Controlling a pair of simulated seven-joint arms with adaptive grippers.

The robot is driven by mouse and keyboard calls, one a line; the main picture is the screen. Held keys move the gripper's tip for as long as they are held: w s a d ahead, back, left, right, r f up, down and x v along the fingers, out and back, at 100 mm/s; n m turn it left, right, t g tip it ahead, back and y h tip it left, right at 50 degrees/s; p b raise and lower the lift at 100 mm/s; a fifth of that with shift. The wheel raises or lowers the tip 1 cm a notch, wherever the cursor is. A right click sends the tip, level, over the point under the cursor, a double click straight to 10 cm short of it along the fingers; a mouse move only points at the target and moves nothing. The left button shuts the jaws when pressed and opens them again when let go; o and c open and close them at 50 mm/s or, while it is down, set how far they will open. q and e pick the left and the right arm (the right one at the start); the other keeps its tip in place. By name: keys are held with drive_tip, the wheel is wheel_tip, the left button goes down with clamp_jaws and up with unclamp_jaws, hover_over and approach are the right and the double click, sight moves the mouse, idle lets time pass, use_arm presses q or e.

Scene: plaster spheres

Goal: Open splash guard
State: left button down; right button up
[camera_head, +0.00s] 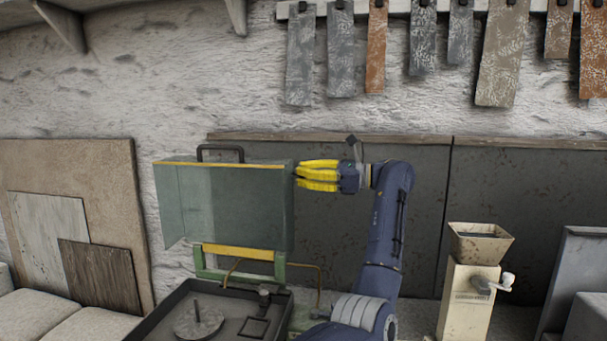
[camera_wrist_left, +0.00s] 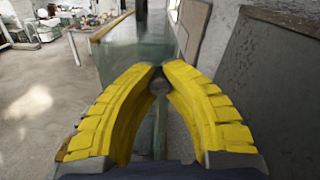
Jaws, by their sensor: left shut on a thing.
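The splash guard (camera_head: 235,205) is a clear greenish box-like hood with a yellow strip along its top edge and a dark handle (camera_head: 220,149) on top. It stands raised behind and above a dark tray (camera_head: 165,318) with a round grey disc (camera_head: 199,322). My left gripper (camera_head: 298,175), with yellow fingers, is at the guard's upper right side. In the left wrist view its fingertips (camera_wrist_left: 160,72) close around a small grey round part, with the guard's clear panel (camera_wrist_left: 150,38) just beyond. My right gripper is not in view.
A green frame with a yellow bar (camera_head: 238,252) is below the guard. A cream grinder with a hopper (camera_head: 480,243) stands at right. Boards (camera_head: 48,235) lean on the left wall, and sample strips (camera_head: 375,45) hang above. Dark panels (camera_head: 420,200) stand behind my arm.

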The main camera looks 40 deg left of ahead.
use_arm(q)
drive_tip(key=shift+f, duration=0.2)
drive_tip(key=c, duration=1.2)
unclamp_jaws()
drive_tip(key=shift+w+r, duration=0.1)
drive_tip(key=v, duration=1.2)
